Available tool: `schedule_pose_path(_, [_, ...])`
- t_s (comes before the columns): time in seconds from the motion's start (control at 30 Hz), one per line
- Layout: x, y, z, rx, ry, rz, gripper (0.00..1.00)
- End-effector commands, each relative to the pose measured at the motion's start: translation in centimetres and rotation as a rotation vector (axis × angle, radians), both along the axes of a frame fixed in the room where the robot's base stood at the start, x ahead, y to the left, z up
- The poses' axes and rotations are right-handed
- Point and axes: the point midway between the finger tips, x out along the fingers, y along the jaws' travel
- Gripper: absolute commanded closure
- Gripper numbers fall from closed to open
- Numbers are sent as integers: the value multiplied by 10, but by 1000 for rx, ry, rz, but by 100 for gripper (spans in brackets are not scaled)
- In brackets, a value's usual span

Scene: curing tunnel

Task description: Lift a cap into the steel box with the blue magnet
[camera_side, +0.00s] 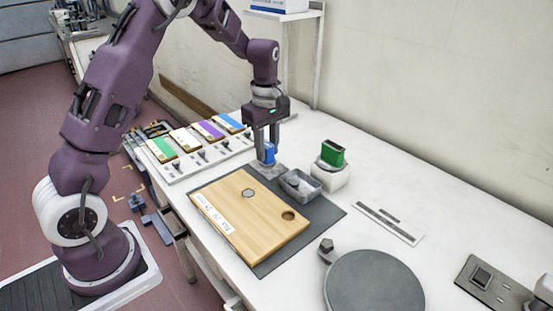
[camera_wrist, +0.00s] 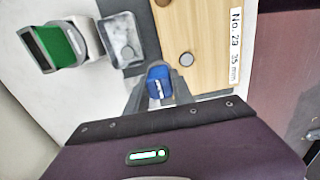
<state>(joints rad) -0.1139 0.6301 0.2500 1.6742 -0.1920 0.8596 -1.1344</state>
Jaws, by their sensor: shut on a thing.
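My gripper (camera_side: 268,148) is shut on the blue magnet (camera_side: 269,154), at the far edge of the dark mat. In the wrist view the blue magnet (camera_wrist: 159,75) sits between my fingertips. A grey part shows under it in the side view; I cannot tell whether it touches the mat. The steel box (camera_side: 314,190) is just right of my gripper; it also shows in the wrist view (camera_wrist: 110,31). A pale round shape shows inside it, too small to identify. A grey round cap (camera_side: 248,193) lies on the wooden board (camera_side: 262,225), apart from the magnet.
A dark round hole (camera_side: 288,215) is in the board. A green block (camera_side: 332,153) on a white stand is close behind the steel box. A rack with coloured panels (camera_side: 205,152) lies left. A grey round plate (camera_side: 374,284) is at the front right.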

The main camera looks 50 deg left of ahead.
Motion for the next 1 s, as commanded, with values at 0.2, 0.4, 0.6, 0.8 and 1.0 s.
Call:
schedule_pose_path(0.2, [-56, 11, 0, -2, 0, -3, 100])
schedule_pose_path(0.4, [-61, 12, -14, -2, 3, -6, 100])
schedule_pose_path(0.6, [-61, 12, -40, -2, 4, -5, 100])
schedule_pose_path(0.8, [-60, 11, -57, -2, 1, -5, 100])
schedule_pose_path(1.0, [-60, 11, -62, -2, 1, -6, 100])
